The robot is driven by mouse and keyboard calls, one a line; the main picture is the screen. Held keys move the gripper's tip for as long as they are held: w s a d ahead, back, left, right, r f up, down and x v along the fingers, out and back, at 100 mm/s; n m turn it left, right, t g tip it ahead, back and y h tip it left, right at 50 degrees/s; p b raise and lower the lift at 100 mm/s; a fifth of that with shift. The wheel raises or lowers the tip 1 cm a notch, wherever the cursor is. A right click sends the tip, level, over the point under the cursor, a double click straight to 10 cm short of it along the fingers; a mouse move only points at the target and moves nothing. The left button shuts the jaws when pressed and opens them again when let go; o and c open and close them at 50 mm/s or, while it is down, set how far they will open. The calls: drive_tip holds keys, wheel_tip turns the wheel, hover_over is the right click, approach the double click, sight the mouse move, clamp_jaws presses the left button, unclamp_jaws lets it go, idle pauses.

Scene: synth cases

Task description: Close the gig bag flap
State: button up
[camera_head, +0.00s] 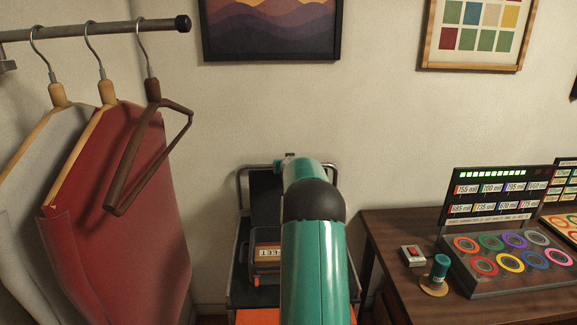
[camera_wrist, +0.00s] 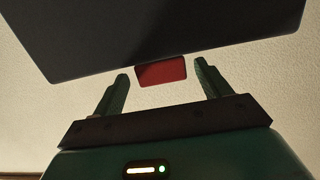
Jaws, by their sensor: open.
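In the wrist view my gripper (camera_wrist: 161,72) is open, with one green finger on each side of a small red tab (camera_wrist: 162,72). The tab sticks out from the edge of a wide dark panel (camera_wrist: 170,30), which looks like the gig bag flap. I cannot tell whether either finger touches the tab. In the head view a dark upright panel (camera_head: 264,195), probably the same flap, stands behind a case with a lettered label (camera_head: 266,252).
A metal-framed stand (camera_head: 242,200) surrounds the dark panel. Garments on hangers (camera_head: 120,190) hang at the left.

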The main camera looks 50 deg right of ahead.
drive_tip(key=shift+w+d, duration=0.1)
drive_tip(key=shift+w, duration=0.1)
drive_tip(key=shift+c, duration=0.3)
drive_tip(key=c, duration=1.3)
drive_tip(key=shift+c, duration=0.2)
drive_tip(key=shift+s, duration=0.1)
